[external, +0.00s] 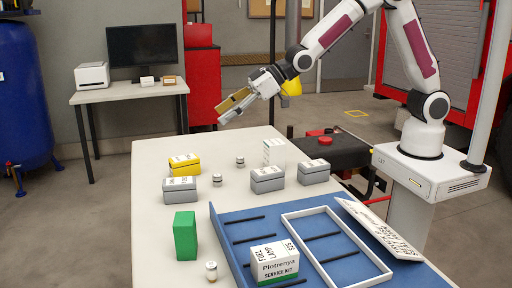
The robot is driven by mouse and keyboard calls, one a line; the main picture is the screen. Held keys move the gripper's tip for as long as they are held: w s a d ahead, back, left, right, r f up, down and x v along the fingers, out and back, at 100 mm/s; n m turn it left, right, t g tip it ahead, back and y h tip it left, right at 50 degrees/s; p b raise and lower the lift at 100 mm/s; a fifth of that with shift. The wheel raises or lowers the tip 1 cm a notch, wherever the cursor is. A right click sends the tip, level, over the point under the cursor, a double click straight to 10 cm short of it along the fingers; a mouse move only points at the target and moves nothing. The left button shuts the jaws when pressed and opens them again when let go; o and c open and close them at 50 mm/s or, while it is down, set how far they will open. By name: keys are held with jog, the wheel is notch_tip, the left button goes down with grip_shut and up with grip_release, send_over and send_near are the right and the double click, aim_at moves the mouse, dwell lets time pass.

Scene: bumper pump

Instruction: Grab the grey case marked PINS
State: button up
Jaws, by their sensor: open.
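Three grey cases with white printed lids stand on the pale table: one at the left (181,190), one in the middle (267,180) and one at the right (313,173). Their lettering is too small to read, so I cannot tell which is marked PINS. My gripper (233,107) is open and empty, high above the far part of the table, up and to the left of the middle case. It touches none of the cases.
A yellow case (184,164), a white box (273,152), a green box (185,235) and small metal-topped jars (211,271) share the table (150,225). A blue tray (228,215) at the front holds a white-and-green service kit box (274,262), a white frame and dark dividers.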

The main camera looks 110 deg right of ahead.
jog(key=w+d+f+t, duration=0.1)
jog(key=w+d+f, duration=0.2)
jog(key=w+f, duration=0.35)
jog(key=t, duration=0.2)
send_over(185, 180)
jog(key=s, duration=0.3)
jog(key=f, duration=0.8)
jog(key=shift+s+a+f, duration=0.15)
jog(key=shift+a+f, duration=0.15)
jog(key=shift+a, duration=0.05)
jog(key=shift+f, duration=0.2)
jog(key=shift+f, duration=0.2)
jog(key=shift+f, duration=2.75)
jog(key=shift+f, duration=0.15)
jog(key=shift+f, duration=0.55)
jog(key=shift+x, duration=2.5)
